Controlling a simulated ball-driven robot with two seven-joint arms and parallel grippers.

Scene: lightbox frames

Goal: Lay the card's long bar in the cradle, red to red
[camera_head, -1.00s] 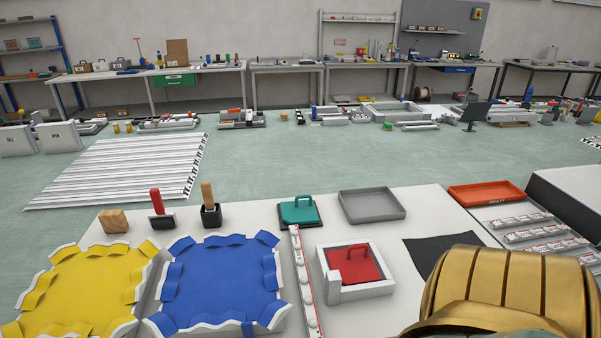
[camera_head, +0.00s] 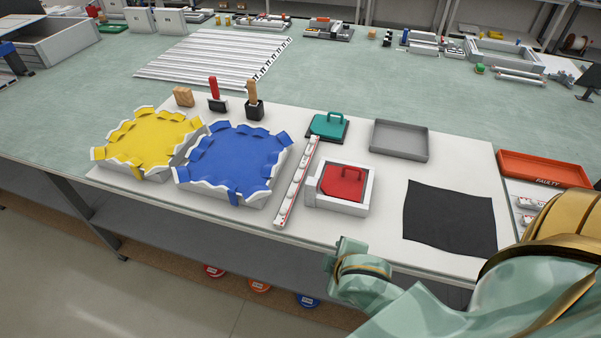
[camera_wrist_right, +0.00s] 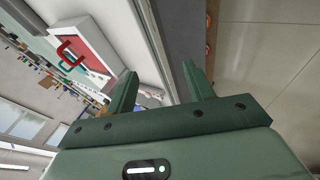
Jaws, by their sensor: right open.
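A long white bar (camera_head: 297,182) with small pale modules and red markings lies lengthwise on the white mat, between the blue tray and the red-lidded box. I cannot make out a card, and cannot tell which thing is the cradle. My right gripper (camera_head: 345,262) is in front of the table's front edge, below the red-lidded box and apart from the bar. In the right wrist view, its two fingers (camera_wrist_right: 160,88) are spread with nothing between them. My left gripper is not in view.
Blue (camera_head: 235,158) and yellow (camera_head: 150,138) scalloped trays stand left. A white box with a red handled lid (camera_head: 342,183), a teal handled block (camera_head: 328,126), a grey tray (camera_head: 398,140), a black cloth (camera_head: 449,218) and an orange FAULTY tray (camera_head: 545,168) are right. Bare mat shows between them.

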